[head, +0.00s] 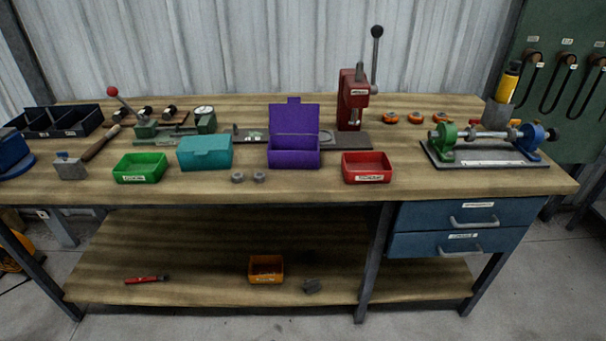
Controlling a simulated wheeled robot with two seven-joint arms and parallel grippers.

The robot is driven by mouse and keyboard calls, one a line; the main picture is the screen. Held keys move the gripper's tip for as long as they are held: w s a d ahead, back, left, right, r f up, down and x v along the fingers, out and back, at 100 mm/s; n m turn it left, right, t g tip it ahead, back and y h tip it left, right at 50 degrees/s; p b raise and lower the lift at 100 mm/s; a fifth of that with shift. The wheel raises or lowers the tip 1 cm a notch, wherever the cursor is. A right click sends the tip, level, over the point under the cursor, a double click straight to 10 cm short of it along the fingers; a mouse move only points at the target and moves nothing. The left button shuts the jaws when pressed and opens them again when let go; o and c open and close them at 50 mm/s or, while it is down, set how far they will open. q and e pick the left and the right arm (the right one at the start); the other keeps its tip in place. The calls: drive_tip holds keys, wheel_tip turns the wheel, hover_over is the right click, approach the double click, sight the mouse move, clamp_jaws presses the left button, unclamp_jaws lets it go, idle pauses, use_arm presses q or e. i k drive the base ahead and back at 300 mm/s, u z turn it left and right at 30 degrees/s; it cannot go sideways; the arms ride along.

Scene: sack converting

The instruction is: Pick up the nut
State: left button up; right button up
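Two small grey nuts lie close together on the wooden workbench (320,190), near its front edge. The left nut (237,177) sits just in front of a closed teal box (205,153). The right nut (259,177) sits in front of the left side of an open purple box (293,158). Neither of my grippers shows in the head view.
A green bin (140,168) stands left and a red bin (367,167) right of the nuts. A hammer (72,166), a red press (353,98) and a green-blue fixture (487,145) are also on the bench. The front strip around the nuts is clear.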

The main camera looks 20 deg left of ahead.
sight(237, 177)
drive_tip(key=z, duration=0.25)
drive_tip(key=i, duration=0.8)
drive_tip(key=u, duration=2.55)
